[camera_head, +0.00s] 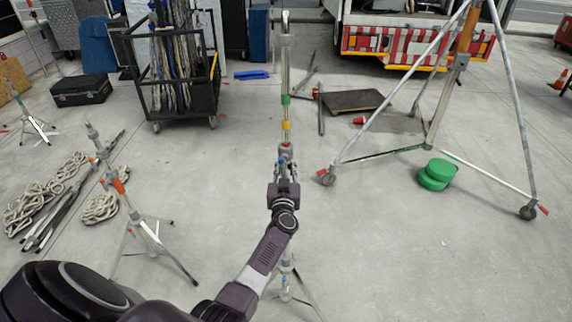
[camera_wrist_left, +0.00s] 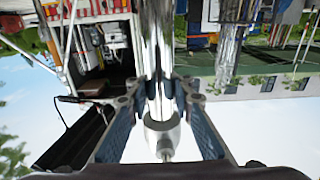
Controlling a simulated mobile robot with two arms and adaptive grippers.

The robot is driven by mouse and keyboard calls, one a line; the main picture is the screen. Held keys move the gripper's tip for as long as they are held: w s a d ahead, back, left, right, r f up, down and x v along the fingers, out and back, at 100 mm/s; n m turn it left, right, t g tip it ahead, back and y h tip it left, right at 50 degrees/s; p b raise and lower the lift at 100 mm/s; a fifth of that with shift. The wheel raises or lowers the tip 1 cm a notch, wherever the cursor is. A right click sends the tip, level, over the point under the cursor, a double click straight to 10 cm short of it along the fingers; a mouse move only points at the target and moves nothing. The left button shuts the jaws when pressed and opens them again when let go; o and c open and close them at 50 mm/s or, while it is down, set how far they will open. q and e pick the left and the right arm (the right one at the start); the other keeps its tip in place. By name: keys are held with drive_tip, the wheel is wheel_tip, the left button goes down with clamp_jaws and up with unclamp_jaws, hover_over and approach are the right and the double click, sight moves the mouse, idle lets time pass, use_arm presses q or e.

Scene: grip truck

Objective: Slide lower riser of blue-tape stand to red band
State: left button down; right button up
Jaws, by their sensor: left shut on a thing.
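The central stand has a slim chrome riser (camera_head: 285,65) rising upright, with a green band (camera_head: 285,100), a yellow band (camera_head: 286,126) and a red band (camera_head: 286,146) below it. My left gripper (camera_head: 284,165) is shut around this stand's column just below the red band. In the left wrist view, the left gripper (camera_wrist_left: 158,95) has its two fingers on either side of the shiny tube (camera_wrist_left: 157,40), with a grey collar (camera_wrist_left: 162,136) beside them. The stand's legs (camera_head: 287,280) show partly behind my arm. I cannot make out blue tape clearly. My right gripper is not in view.
An orange-banded stand (camera_head: 118,186) is on the left near coiled ropes (camera_head: 100,208). A black cart (camera_head: 185,105) stands behind. A large wheeled stand (camera_head: 430,110) and green round items (camera_head: 437,174) are on the right. The floor at lower right is clear.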

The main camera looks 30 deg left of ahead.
use_arm(q)
drive_tip(key=shift+r+p, duration=0.65)
drive_tip(key=shift+r, duration=1.1)
drive_tip(key=c, duration=1.5)
unclamp_jaws()
drive_tip(key=shift+s, duration=0.15)
drive_tip(key=shift+f, duration=0.15)
drive_tip(key=shift+f, duration=0.1)
